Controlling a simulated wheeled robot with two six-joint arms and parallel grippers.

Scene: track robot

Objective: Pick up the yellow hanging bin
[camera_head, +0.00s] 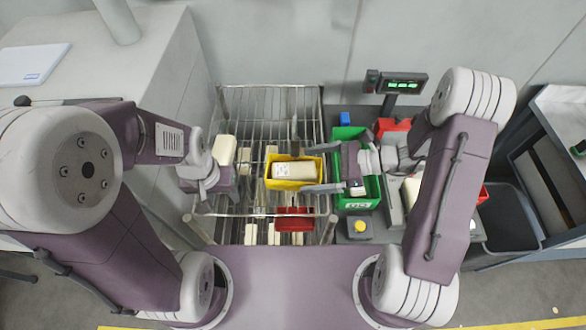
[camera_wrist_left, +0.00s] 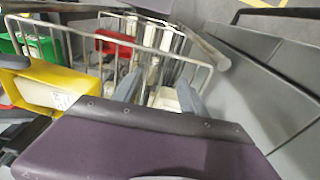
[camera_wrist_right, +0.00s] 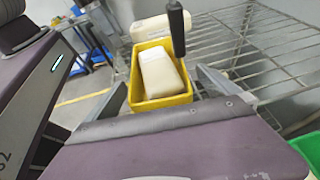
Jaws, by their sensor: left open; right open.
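The yellow hanging bin (camera_head: 293,185) is at the wire rack's right part, with a pale block lying in it. My right gripper (camera_head: 304,168) reaches in from the right, open, with its fingers on either side of the bin's right end. In the right wrist view the bin (camera_wrist_right: 160,103) sits between the open fingers (camera_wrist_right: 160,82); I cannot tell whether they touch it. My left gripper (camera_head: 212,205) is open and empty over the rack's left part. In the left wrist view the bin (camera_wrist_left: 50,75) is left of its fingers (camera_wrist_left: 158,90).
The wire rack (camera_head: 270,100) holds several pale blocks. A red bin (camera_head: 293,222) is at its front. A green bin (camera_head: 342,133) stands to the right, by a scale with a lit display (camera_head: 403,86). A dark upright handle-like piece (camera_wrist_right: 177,28) rises by the yellow bin.

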